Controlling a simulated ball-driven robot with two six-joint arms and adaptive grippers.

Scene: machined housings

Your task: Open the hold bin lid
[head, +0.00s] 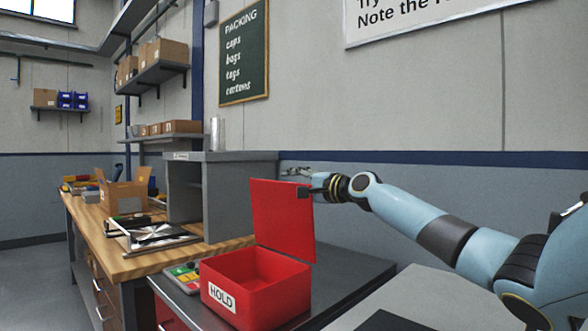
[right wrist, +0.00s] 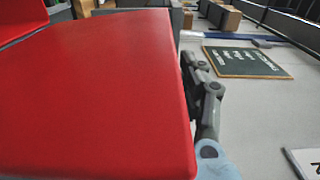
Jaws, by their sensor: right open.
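The red hold bin (head: 285,296) stands on a dark bench top, with a white HOLD label on its front. Its red lid (head: 280,220) stands up about vertical at the back, so the bin is open and its inside looks empty. In the right wrist view the lid (right wrist: 100,85) fills the left half, very close. My right gripper (head: 301,182) is open at the lid's upper right edge, with part of it behind the lid. Its fingers (right wrist: 205,95) show beside the lid's edge; I cannot tell whether they touch it. My left gripper is not in view.
A panel with coloured buttons (head: 184,276) sits left of the bin. A grey open-fronted cabinet (head: 222,180) stands behind it. A wooden bench (head: 125,262) on the left holds an open carton (head: 122,196). The dark bench top (head: 345,290) right of the bin is clear.

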